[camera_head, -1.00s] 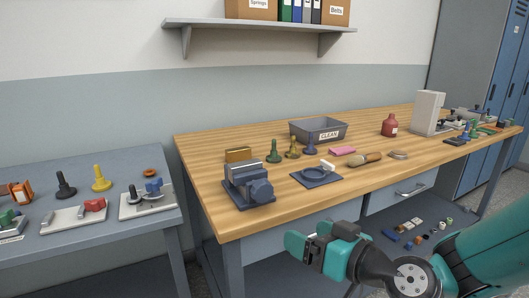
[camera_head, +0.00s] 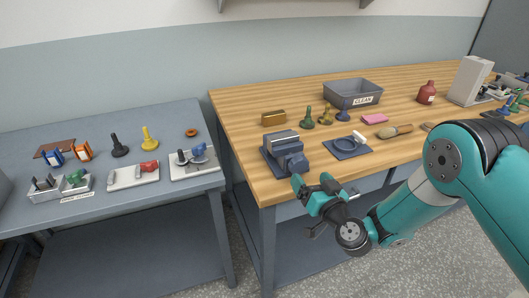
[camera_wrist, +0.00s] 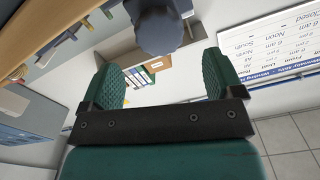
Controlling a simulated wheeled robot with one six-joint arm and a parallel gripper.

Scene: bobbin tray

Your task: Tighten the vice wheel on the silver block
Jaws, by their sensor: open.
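The blue-grey vice (camera_head: 273,160) stands at the near left corner of the wooden bench. A silver block (camera_head: 283,137) sits in its jaws at the top. Its dark blue wheel (camera_head: 297,163) faces the near side. My gripper (camera_head: 312,181) is just in front of the wheel and a little below it, close to the bench's front edge. In the wrist view my gripper (camera_wrist: 162,76) is open and empty, with its green pads wide apart. The wheel (camera_wrist: 158,33) shows ahead, between the lines of the two pads and apparently beyond their tips.
Green, brass and blue pawn-shaped pieces and a brass block (camera_head: 273,118) stand behind. The grey CLEAN bin (camera_head: 353,92) is farther back. A grey side table (camera_head: 120,185) with fixtures stands left, across a gap.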

